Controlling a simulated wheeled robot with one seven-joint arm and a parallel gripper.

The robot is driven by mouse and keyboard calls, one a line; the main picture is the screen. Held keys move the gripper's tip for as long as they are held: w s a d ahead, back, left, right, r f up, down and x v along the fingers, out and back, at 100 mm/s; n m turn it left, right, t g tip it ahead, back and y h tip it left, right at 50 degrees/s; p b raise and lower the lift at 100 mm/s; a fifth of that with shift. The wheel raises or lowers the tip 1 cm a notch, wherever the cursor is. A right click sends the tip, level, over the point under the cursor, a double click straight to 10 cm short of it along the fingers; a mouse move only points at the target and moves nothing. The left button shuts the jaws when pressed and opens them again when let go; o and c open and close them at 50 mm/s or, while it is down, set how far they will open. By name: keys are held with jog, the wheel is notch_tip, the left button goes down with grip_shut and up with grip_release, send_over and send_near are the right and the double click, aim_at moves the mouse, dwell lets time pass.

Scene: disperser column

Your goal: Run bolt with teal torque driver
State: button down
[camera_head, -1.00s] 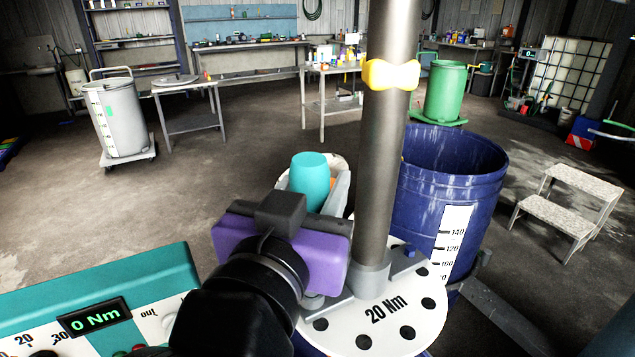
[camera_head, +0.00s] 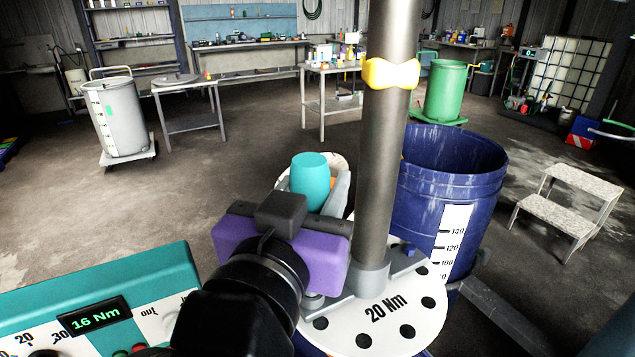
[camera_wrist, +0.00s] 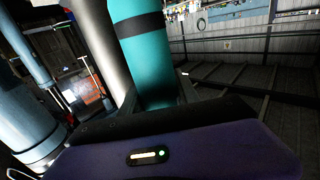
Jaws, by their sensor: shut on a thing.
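The teal torque driver (camera_head: 309,178) stands roughly upright, its rounded top showing above my gripper (camera_head: 312,212). My gripper is shut on it; the teal body with a dark band (camera_wrist: 142,50) also shows in the wrist view. The driver's lower end and the bolt under it are hidden behind my purple gripper body. A white round plate (camera_head: 377,340) marked "20 Nm", with dark holes around its edge, lies below. The grey column (camera_head: 378,170) rises from its flange on this plate. The teal control box (camera_head: 150,277) at lower left displays 16 Nm.
A yellow clamp (camera_head: 390,74) sits on the column. A blue drum (camera_head: 440,190) stands right behind it, and a whitish container (camera_head: 335,165) is behind the driver. A step stool (camera_head: 570,190) stands at right. Open floor lies at left.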

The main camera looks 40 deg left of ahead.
jog(key=shift+f, duration=0.25)
notch_tip(320, 180, up, 6)
jog(key=p, duration=0.5)
jog(key=shift+r, duration=0.2)
dwell(0.4)
